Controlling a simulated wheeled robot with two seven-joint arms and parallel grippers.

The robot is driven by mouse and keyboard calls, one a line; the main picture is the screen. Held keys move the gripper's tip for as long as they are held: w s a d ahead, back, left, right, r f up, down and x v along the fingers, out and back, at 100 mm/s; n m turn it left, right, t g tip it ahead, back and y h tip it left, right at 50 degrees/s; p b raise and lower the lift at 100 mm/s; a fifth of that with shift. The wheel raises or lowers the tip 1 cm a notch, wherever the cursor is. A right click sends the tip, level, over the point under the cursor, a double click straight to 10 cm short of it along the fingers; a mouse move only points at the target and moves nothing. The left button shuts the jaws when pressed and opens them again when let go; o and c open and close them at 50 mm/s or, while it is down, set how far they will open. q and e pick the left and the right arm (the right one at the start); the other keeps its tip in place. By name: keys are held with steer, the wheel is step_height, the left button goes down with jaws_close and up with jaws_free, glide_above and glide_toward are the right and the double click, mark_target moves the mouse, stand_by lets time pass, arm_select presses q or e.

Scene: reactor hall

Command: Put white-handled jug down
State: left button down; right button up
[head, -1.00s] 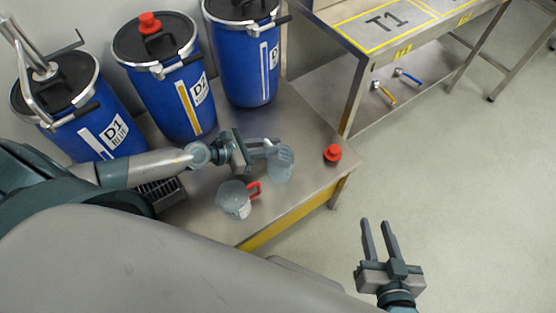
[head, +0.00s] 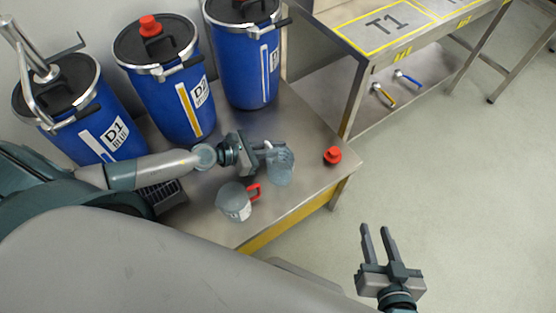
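The white-handled jug (head: 281,168) is clear and bluish and looks upright. It is over the right part of the steel bench (head: 215,228), at or very close to its top; I cannot tell if its base touches. My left gripper (head: 264,147) is at the jug's left side and appears shut on its white handle, which the fingers mostly hide. My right gripper (head: 377,243) is open and empty, out over the floor at the lower right.
A red-handled jug (head: 232,204) stands close by on the bench's front part. A red cap (head: 332,156) lies near the right corner. Blue drums (head: 183,107) line the back. A black grate (head: 160,196) lies at left. Table T1 (head: 385,25) stands behind right.

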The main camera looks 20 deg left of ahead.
arm_select(q)
steer(key=shift+r, duration=0.1)
